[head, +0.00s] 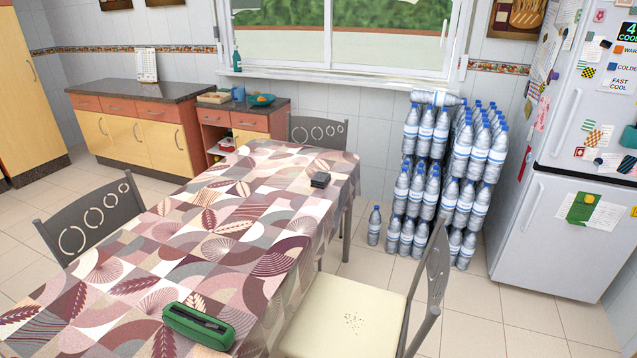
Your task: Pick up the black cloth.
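A small, dark, folded-looking item (320,180) lies on the far right part of the table, near its right edge. It is the only black thing on the tabletop that could be the black cloth, but it is too small to tell its material. It lies on the patterned tablecloth (240,215) in pink, grey and maroon. Neither of my grippers is in the head view, so their state cannot be seen.
A green case (199,328) lies on the table's near end. Chairs stand at the left (95,217), far end (318,131) and right (340,312). Stacked water bottles (425,185) and a fridge (570,220) stand at the right. Most of the tabletop is clear.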

